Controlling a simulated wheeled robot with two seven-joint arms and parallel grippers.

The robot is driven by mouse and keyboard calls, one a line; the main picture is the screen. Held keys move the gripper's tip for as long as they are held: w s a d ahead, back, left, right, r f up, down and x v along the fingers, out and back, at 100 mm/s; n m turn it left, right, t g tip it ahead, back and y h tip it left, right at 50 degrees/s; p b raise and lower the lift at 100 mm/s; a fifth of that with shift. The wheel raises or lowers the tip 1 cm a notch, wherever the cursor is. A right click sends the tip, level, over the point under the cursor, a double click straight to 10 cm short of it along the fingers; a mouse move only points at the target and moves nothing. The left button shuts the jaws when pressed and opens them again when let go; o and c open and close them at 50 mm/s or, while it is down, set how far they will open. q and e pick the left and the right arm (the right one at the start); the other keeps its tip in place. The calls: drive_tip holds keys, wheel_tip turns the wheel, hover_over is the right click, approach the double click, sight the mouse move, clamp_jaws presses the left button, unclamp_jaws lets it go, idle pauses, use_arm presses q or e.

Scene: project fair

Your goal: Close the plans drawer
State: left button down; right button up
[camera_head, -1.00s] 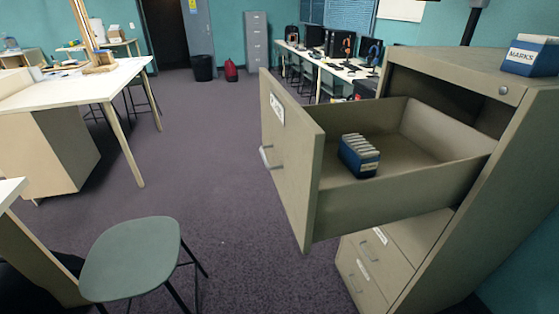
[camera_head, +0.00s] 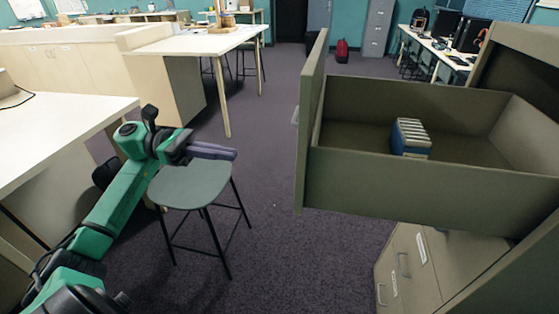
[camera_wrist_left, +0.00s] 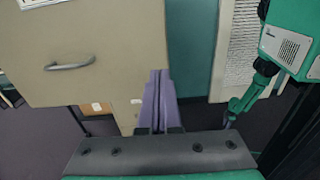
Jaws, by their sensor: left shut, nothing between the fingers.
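The open plans drawer (camera_head: 430,185) juts from the grey-beige cabinet at right, with a blue box of cards (camera_head: 410,138) inside. Its front panel (camera_head: 312,130) faces left, seen nearly edge-on. In the left wrist view the front (camera_wrist_left: 110,35) fills the upper left, with a metal handle (camera_wrist_left: 70,63). My left gripper (camera_head: 236,154) is shut and empty, left of the front with a gap in the head view. Its purple fingers also show in the wrist view (camera_wrist_left: 159,85), by the front's right edge. Another green arm (camera_wrist_left: 255,95) of mine shows there; its gripper's state is unclear.
A green stool (camera_head: 190,186) stands just below my left gripper. White tables (camera_head: 195,40) stand at left. Lower closed drawers (camera_head: 410,265) sit under the open one. Carpet is clear between the stool and the cabinet.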

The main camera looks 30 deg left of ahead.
use_arm(q)
drive_tip(key=p+x, duration=0.7)
drive_tip(key=x, duration=0.5)
drive_tip(key=shift+w, duration=0.15)
use_arm(e)
wheel_tip(320, 180, up, 8)
drive_tip(key=a, duration=0.1)
drive_tip(key=shift+a, duration=0.2)
drive_tip(key=shift+f, duration=0.2)
